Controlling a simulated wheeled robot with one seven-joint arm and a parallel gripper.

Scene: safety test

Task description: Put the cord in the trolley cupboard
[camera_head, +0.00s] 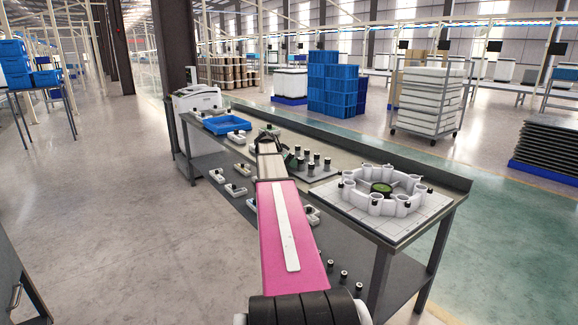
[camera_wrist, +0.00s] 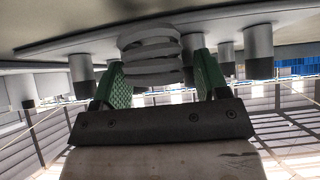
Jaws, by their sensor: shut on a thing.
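A pale grey coiled cord (camera_wrist: 150,52) is between the green fingers of my gripper (camera_wrist: 160,70) in the wrist view. My gripper is shut on it, with the coil's loops stacked between the two fingers. In the head view my gripper (camera_head: 281,150) is over the workbench, among the parts near its middle; the cord cannot be made out there. A dark grey cabinet front (camera_head: 14,270) with a bar handle shows at the lower left edge. It may be the trolley cupboard; its inside is not seen.
The grey workbench (camera_head: 345,140) carries a blue tray (camera_head: 226,124), a stand of dark-capped cylinders (camera_head: 318,172) close to my gripper, and a round white fixture (camera_head: 383,190) at right. Small parts lie on its lower shelf. The floor (camera_head: 110,190) left of the bench is clear.

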